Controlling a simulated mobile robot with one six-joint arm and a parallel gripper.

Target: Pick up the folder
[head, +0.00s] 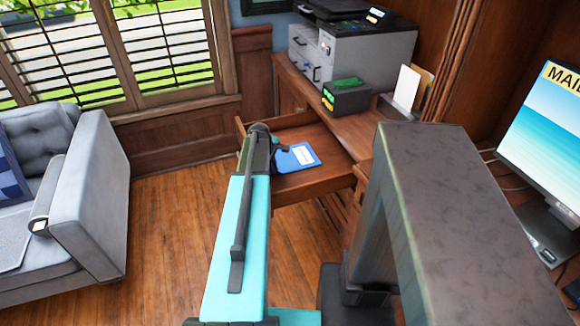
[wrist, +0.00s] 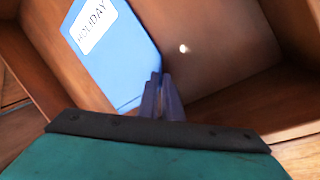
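A blue folder (head: 303,164) with a white label lies in the open wooden drawer (head: 318,183). In the wrist view the folder (wrist: 125,62) fills the upper left, and its label reads "HOLIDAY". My gripper (head: 278,150) is at the folder's left edge in the head view. In the wrist view the dark fingers of my gripper (wrist: 163,90) are close together at the folder's lower right edge. I cannot tell whether the edge is between the fingers. The arm hides part of the drawer in the head view.
A printer (head: 362,55) and a dark box with green items (head: 346,97) stand on the desk above the drawer. A monitor (head: 545,125) is at the right. A grey sofa (head: 95,190) is at the left. The wood floor between is clear.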

